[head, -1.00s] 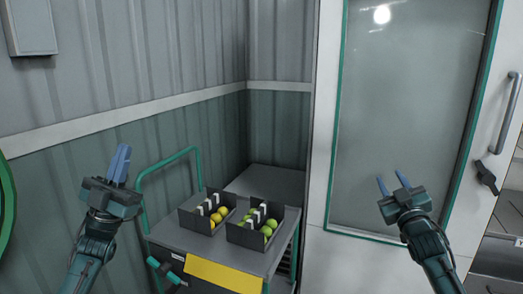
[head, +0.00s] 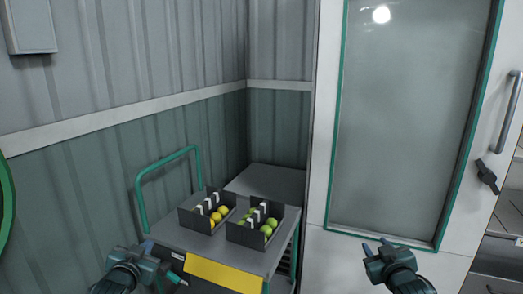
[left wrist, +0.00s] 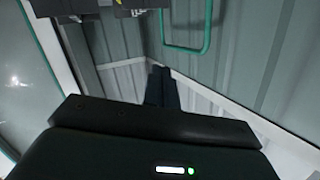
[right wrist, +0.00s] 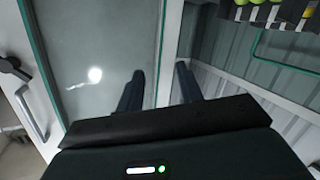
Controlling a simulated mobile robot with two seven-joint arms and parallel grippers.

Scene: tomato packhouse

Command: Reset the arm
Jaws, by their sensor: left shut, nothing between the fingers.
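My left gripper (head: 148,246) is low in the head view, in front of the cart's left side. Its two fingers lie together with nothing between them, as the left wrist view (left wrist: 160,85) also shows. My right gripper (head: 376,244) is low in front of the white door, to the right of the cart. Its fingers stand apart and empty in the right wrist view (right wrist: 160,72). Neither gripper holds anything.
A grey cart (head: 172,236) with a green handle (head: 140,200) carries a dark tray (head: 193,222) of yellow fruit and another tray (head: 242,238) of green fruit. A glazed door (head: 410,120) stands right. Corrugated walls (head: 100,170) close the corner.

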